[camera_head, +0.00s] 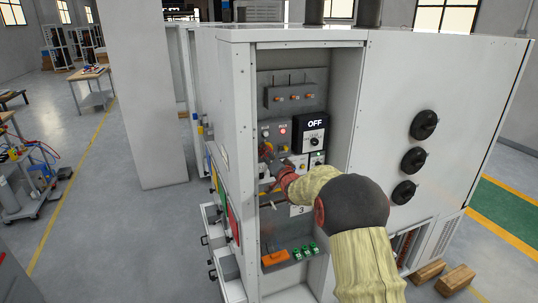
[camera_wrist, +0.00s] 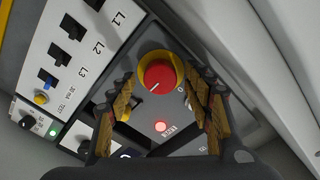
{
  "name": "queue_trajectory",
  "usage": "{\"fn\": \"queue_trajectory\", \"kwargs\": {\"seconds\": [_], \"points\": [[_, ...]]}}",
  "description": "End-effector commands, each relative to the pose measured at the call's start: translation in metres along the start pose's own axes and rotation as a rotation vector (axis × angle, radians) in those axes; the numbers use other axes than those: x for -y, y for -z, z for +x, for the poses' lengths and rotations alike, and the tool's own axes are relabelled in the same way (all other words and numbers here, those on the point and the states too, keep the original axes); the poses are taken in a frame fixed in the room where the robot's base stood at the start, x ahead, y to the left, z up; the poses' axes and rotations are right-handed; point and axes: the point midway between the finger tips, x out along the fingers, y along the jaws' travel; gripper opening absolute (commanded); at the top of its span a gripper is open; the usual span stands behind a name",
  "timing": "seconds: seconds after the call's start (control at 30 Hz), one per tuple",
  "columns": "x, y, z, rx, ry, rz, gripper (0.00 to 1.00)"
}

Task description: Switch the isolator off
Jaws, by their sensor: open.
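The isolator is a red rotary knob (camera_wrist: 158,76) on a yellow round plate in the wrist view. A white pointer mark on it points toward the lower left of the picture. An "O" mark shows at its right. My gripper (camera_wrist: 160,88) is open, its fingers on either side of the knob. I cannot tell whether they touch it. In the head view my gripper (camera_head: 267,153) reaches into the cabinet's open bay, and the knob cannot be made out there.
A lit red lamp (camera_wrist: 161,127) sits below the knob. Black switches (camera_wrist: 72,27) marked L1, L2 and L3 stand at the left. In the head view a black "OFF" sign (camera_head: 314,124) is right of my gripper. The grey cabinet wall (camera_head: 346,110) bounds the bay at the right.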

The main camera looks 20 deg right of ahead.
Motion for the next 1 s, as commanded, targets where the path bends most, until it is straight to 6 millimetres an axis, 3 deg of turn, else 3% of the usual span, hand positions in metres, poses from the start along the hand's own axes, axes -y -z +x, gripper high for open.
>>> {"fn": "queue_trajectory", "kwargs": {"seconds": [0.17, 0.9, 1.0], "points": [[0.0, 0.0001, -0.0001, 0.0, 0.0, 0.0, 0.51], [-0.0002, 0.0001, -0.0004, 0.0, 0.0, 0.0, 0.09], [-0.0002, 0.0, -0.0004, 0.0, 0.0, -0.001, 0.07]]}}
